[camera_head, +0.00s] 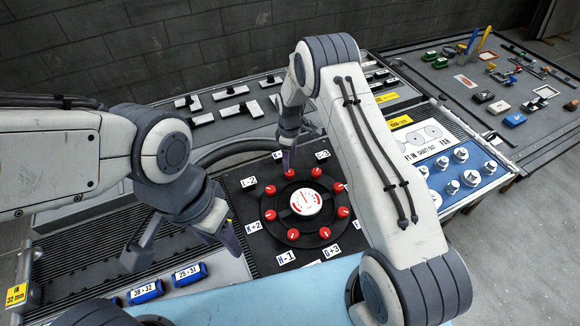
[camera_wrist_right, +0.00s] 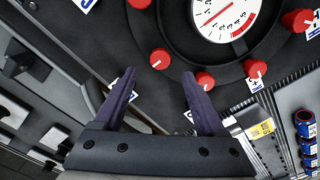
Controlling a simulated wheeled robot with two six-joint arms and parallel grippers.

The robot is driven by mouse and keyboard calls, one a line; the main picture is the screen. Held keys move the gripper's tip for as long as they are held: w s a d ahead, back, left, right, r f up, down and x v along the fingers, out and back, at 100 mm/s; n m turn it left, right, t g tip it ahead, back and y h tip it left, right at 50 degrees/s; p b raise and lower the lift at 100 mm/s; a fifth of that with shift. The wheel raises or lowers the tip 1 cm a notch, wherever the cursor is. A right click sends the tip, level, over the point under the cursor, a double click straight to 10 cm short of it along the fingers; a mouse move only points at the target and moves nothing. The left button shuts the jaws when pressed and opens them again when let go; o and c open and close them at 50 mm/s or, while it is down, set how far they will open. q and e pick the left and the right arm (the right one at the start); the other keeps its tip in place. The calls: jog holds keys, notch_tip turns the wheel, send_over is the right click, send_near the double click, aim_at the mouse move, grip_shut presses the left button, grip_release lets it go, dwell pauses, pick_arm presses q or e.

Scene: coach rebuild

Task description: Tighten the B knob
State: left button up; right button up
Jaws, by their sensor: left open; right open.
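Red knobs ring a round white gauge (camera_head: 305,201) on a black panel. The labels I-2, K+2, H-1, G+3 and C-3 (camera_head: 322,155) read in the head view. The label (camera_head: 278,155) behind the top-left knob (camera_head: 289,174) is partly covered by my right gripper (camera_head: 289,160), so I cannot confirm it says B. In the wrist view my right gripper (camera_wrist_right: 160,84) is open and empty, its fingers pointing at the ring. One red knob (camera_wrist_right: 160,58) shows beyond the fingertip gap, another (camera_wrist_right: 205,82) by the right fingertip. My left gripper (camera_head: 186,258) is open, left of the panel.
Blue cylinders (camera_head: 190,274) sit at the front left. A blue panel with white knobs (camera_head: 461,155) lies to the right, and a grey table with small parts (camera_head: 483,97) beyond it. Black-handled switches (camera_head: 230,90) line the back.

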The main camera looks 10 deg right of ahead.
aim_at(290, 172)
notch_tip(290, 172, down, 7)
jog(key=shift+r+p, duration=0.2)
jog(key=shift+p, duration=0.8)
grip_shut()
